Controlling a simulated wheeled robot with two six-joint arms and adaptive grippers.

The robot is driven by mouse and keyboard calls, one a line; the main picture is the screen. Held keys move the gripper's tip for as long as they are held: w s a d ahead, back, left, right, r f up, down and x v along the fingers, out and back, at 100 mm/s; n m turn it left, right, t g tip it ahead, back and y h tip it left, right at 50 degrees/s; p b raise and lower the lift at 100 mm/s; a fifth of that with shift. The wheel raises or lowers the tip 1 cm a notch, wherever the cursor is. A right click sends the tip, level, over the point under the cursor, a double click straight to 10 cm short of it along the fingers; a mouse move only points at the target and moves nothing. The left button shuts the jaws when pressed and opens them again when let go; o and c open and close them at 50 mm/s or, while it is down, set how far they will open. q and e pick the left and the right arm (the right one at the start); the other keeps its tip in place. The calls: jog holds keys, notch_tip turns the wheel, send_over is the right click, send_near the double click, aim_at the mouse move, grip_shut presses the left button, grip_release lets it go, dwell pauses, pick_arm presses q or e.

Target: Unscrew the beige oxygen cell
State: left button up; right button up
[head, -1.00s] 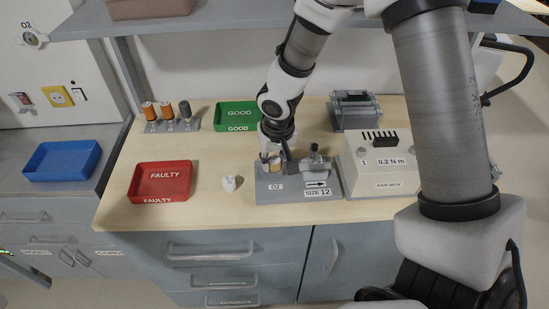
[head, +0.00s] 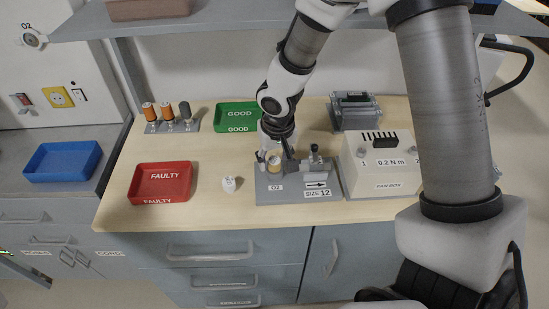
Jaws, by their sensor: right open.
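Whether the fingers touch the cell is too small to tell. The gripper hides part of the cell and the block's rear. My left gripper is not in view.
A red FAULTY tray (head: 161,200) is at the left and a green GOOD tray (head: 238,128) behind. Orange and grey cells stand in a rack (head: 172,127).

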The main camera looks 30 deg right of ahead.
jog(key=shift+f+m+b, duration=0.2)
jog(key=shift+m+b, duration=0.5)
jog(key=shift+b, duration=0.15)
jog(key=m+b, duration=0.3)
jog(key=m, duration=0.1)
jog(key=shift+h, duration=0.4)
jog(key=shift+m+g+b, duration=0.3)
jog(key=shift+m+b, duration=0.65)
jog(key=shift+m, duration=0.25)
jog(key=shift+r+m, duration=0.2)
jog(key=shift+m, duration=0.4)
jog(key=shift+f+m+b, duration=0.2)
jog(key=shift+m+b, duration=0.4)
jog(key=shift+m, duration=0.2)
jog(key=m+g+b, duration=0.1)
jog(key=m, duration=0.2)
jog(key=shift+m+h, duration=0.3)
jog(key=shift+m, duration=0.1)
jog(key=m, duration=0.3)
jog(key=shift+r+m, duration=0.15)
jog(key=shift+m, duration=0.15)
